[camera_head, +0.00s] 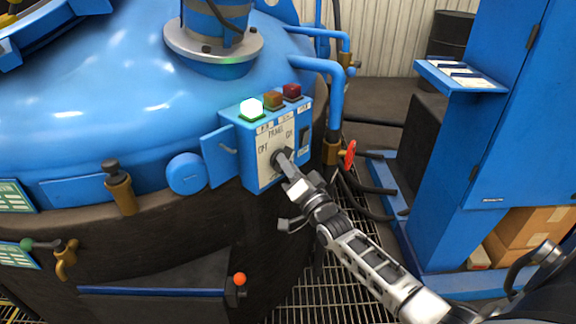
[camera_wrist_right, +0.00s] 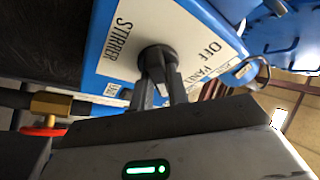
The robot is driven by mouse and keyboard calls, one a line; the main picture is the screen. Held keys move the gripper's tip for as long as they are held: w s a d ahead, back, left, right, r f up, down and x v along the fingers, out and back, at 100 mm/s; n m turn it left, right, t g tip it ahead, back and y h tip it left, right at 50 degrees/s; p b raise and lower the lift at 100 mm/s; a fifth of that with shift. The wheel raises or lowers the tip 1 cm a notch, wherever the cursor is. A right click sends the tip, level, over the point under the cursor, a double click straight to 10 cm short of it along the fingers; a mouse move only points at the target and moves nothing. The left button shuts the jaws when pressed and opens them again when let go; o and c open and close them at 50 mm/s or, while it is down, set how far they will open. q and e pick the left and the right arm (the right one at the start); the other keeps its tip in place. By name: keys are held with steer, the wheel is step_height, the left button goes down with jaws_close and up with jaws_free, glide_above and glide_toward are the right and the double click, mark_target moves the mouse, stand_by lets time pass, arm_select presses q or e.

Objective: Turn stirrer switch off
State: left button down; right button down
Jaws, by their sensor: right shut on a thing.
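The stirrer switch is a black rotary knob (camera_wrist_right: 157,58) on the white face of a blue control box (camera_head: 251,165). The wrist view shows the words STIRRER and OFF on either side of it. My right gripper (camera_head: 282,157) reaches the box face from the lower right, and its fingers (camera_wrist_right: 160,82) close around the knob's grip in the wrist view. In the head view the fingers mostly hide the knob, and I cannot tell which mark it points to. A green lamp (camera_head: 251,107) glows on top of the box. My left gripper is not in view.
An orange lamp (camera_head: 273,99) and a red lamp (camera_head: 292,92) look unlit beside the green one. The large blue vessel (camera_head: 90,100) fills the left. A red valve handle (camera_head: 350,155) and pipes stand right of the box. A blue cabinet (camera_head: 520,120) stands at right.

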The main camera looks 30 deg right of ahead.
arm_select(q)
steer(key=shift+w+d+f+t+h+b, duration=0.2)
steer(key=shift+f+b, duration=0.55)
steer(key=shift+b, duration=1.2)
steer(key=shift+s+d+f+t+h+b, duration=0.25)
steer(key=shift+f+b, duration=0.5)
steer(key=shift+b, duration=1.15)
arm_select(e)
steer(key=shift+d+n+g+y, duration=0.1)
steer(key=shift+n+g+y, duration=0.35)
steer(key=shift+n+y, duration=2.55)
steer(key=shift+d+n+g+y, duration=0.1)
steer(key=shift+n+g+y, duration=0.5)
steer(key=shift+n, duration=4.6)
steer(key=shift+n+g+y, duration=0.35)
steer(key=shift+n+y, duration=1.55)
steer(key=shift+n, duration=2.2)
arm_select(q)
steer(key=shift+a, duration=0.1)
arm_select(e)
steer(key=shift+n, duration=0.3)
steer(key=c, duration=1.4)
jaws_free()
steer(key=shift+o, duration=0.2)
steer(key=v, duration=1.6)
steer(key=shift+d, duration=0.15)
steer(key=shift+w+r, duration=0.1)
